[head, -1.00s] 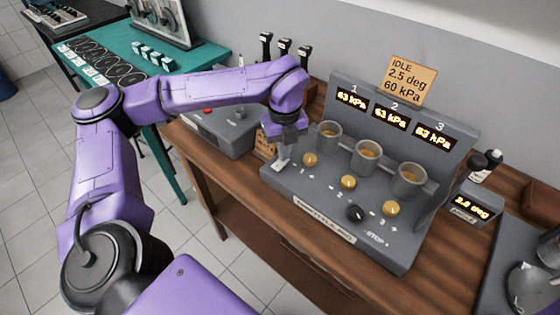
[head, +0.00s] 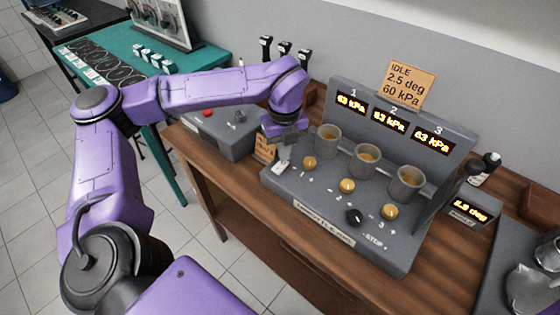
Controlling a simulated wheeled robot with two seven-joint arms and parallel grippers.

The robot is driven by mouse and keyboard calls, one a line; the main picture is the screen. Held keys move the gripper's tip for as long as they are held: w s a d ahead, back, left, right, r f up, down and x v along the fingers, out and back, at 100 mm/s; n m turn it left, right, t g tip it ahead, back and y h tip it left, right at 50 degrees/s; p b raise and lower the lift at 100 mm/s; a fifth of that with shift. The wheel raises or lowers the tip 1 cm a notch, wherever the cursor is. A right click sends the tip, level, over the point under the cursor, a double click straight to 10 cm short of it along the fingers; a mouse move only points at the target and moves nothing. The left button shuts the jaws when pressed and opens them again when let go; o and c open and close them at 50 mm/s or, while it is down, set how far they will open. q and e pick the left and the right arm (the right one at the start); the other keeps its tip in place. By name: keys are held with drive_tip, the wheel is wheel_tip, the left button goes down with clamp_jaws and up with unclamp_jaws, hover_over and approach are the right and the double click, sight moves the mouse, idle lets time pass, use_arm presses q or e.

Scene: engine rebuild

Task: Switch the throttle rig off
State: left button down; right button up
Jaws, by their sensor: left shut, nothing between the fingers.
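The throttle rig (head: 300,197) is a grey console on the wooden bench. It has three cups, several brass knobs and a black knob (head: 354,216) near the "STOP" marking. Its three amber displays (head: 389,119) are lit, each reading about 63 kPa. My left gripper (head: 282,164) is shut and empty, low over the console's left end, left of the first brass knob (head: 309,163). I cannot tell whether its tip touches the panel, and any switch under it is hidden. My right gripper is out of view.
A cardboard sign (head: 408,84) reading IDLE, 2.5 deg, 60 kPa stands on the rig's back. A grey box (head: 225,132) with a red button is at left. A small lit degree display (head: 470,209) stands at right. Black-topped levers (head: 284,47) rise behind my arm.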

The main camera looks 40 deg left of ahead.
use_arm(q)
wheel_tip(320, 180, up, 5)
drive_tip(key=p, duration=0.3)
drive_tip(key=shift+r, duration=0.15)
drive_tip(key=shift+s, duration=0.1)
